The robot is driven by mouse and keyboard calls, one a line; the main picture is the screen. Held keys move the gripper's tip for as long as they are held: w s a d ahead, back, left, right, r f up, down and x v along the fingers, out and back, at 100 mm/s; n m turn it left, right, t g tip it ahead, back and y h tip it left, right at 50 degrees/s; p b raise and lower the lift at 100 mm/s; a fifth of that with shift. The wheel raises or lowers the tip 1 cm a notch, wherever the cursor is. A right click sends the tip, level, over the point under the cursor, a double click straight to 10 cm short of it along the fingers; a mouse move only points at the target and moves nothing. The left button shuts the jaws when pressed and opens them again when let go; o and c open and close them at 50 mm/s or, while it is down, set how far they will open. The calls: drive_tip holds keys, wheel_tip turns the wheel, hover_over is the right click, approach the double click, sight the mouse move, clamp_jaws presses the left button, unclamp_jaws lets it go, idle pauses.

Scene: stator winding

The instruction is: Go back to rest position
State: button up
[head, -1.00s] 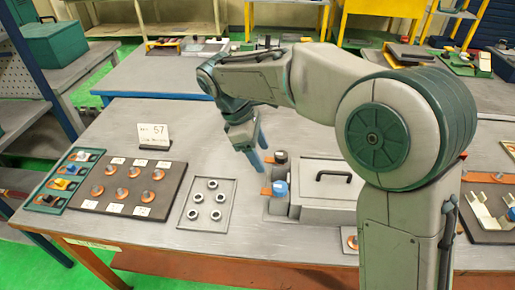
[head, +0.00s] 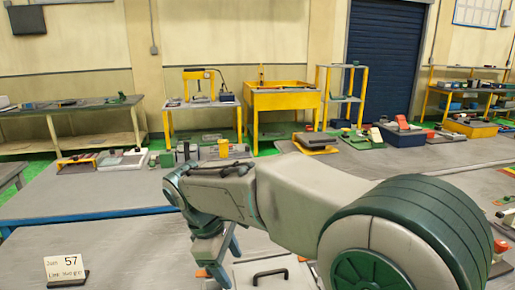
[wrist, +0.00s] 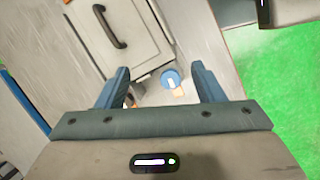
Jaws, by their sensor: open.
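My gripper (head: 222,262) hangs low over the grey workbench, in the lower middle of the head view. In the wrist view its two blue fingers (wrist: 160,72) are spread apart with nothing between their tips. A grey box with a black handle (head: 268,275) stands just right of my gripper in the head view, cut by the lower edge. The same box shows at the upper left in the wrist view (wrist: 142,42). A round blue-topped part (wrist: 171,78) shows below the gap between the fingers, apart from them.
Another bench behind (head: 95,190) carries several small items. A yellow workstation (head: 283,98) and shelves line the back wall. Green floor (wrist: 275,95) lies beside the bench.

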drive_tip(key=s+d+f+m+y, duration=0.1)
drive_tip(key=s+d+m, duration=0.3)
drive_tip(key=d, duration=0.3)
drive_tip(key=s+d+f+m+t+y, duration=0.1)
drive_tip(key=s+d+m, duration=0.3)
drive_tip(key=d+m, duration=0.2)
drive_tip(key=s+d+f+m+t+y, duration=0.1)
drive_tip(key=s+d+m, duration=0.3)
drive_tip(key=d, duration=0.5)
drive_tip(key=shift+s+m+y, duration=0.2)
drive_tip(key=shift+m+y, duration=0.1)
drive_tip(key=shift+m, duration=0.5)
drive_tip(key=shift+a+f, duration=0.1)
